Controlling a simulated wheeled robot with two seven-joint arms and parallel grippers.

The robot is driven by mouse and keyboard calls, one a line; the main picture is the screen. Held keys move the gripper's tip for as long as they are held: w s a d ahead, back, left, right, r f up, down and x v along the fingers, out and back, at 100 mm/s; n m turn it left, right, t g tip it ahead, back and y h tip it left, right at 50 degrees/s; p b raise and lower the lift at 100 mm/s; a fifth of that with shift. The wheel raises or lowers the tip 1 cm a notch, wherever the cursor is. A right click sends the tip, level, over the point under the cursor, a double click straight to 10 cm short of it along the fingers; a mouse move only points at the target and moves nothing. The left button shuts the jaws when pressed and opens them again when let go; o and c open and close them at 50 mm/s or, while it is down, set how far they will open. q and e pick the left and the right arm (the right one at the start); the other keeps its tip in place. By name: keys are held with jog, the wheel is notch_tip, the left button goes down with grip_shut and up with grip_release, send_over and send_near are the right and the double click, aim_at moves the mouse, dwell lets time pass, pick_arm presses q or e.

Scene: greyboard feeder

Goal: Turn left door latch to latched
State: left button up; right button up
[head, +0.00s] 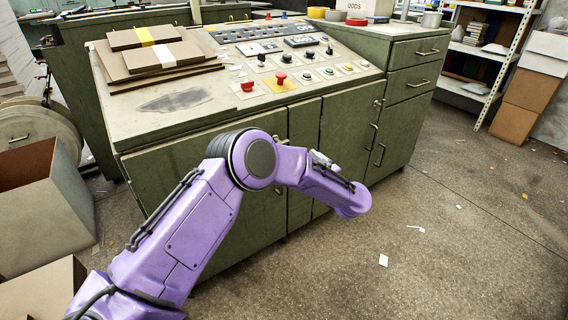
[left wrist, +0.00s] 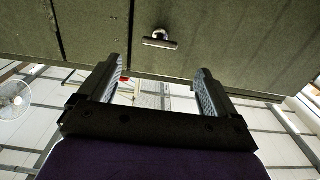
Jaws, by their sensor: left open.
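The green cabinet doors (head: 346,135) are under the control desk in the head view. A small silver latch with a crosswise bar handle (left wrist: 160,41) is on a green panel in the left wrist view. The bar lies nearly parallel to the panel's edge. I cannot tell from this whether it is latched. My left gripper (left wrist: 158,88) is open and empty, its two fingers apart, with the latch ahead of the gap and not touched. In the head view my purple left arm covers part of the doors, and its gripper is hidden. My right gripper is not in view.
The desk top holds buttons, a red mushroom button (head: 281,76) and stacked boards (head: 152,50). Drawers with handles (head: 411,85) stand at the right. Cardboard boxes (head: 45,195) are at the left. The floor (head: 450,220) in front and right is mostly clear, with paper scraps.

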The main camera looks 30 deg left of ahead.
pick_arm(q)
jog(key=b+x, duration=0.1)
jog(key=x, duration=0.9)
jog(key=shift+r, duration=0.1)
jog(key=shift+c, duration=0.3)
jog(key=c, duration=1)
